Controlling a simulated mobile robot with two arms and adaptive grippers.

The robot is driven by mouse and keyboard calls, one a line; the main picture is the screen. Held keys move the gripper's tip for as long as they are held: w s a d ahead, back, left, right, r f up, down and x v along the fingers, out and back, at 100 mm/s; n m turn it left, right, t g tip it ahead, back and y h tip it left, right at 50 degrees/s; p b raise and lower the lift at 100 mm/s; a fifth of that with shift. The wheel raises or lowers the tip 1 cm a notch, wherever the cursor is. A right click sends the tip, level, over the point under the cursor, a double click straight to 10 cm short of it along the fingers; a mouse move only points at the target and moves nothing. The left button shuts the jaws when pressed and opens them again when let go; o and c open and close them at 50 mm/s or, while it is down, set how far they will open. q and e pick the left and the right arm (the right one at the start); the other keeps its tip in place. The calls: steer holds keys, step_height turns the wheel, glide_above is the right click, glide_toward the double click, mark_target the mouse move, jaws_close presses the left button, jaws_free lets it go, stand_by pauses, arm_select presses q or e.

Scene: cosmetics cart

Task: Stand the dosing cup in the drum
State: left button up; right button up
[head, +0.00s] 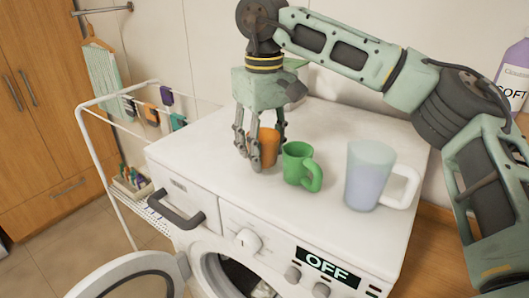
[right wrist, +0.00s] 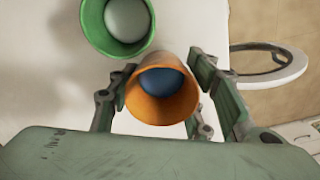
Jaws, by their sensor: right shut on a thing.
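An orange cup (head: 269,143), which looks like the dosing cup, stands upright on the top of the washing machine (head: 300,225). My right gripper (head: 261,153) is above it with its fingers around it, shut on it. My left gripper is out of view.
A green mug (head: 297,160) stands close to the right of the orange cup, and a translucent jug (head: 369,170) farther right. The round door (head: 128,272) stands open at lower left. A drying rack (head: 100,165) is left of the machine. A purple bottle (head: 513,78) stands at right.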

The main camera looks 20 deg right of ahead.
step_height(320, 180, down, 2)
steer(key=shift+w+f, duration=0.1)
steer(key=shift+f, duration=0.15)
steer(key=o, duration=1.2)
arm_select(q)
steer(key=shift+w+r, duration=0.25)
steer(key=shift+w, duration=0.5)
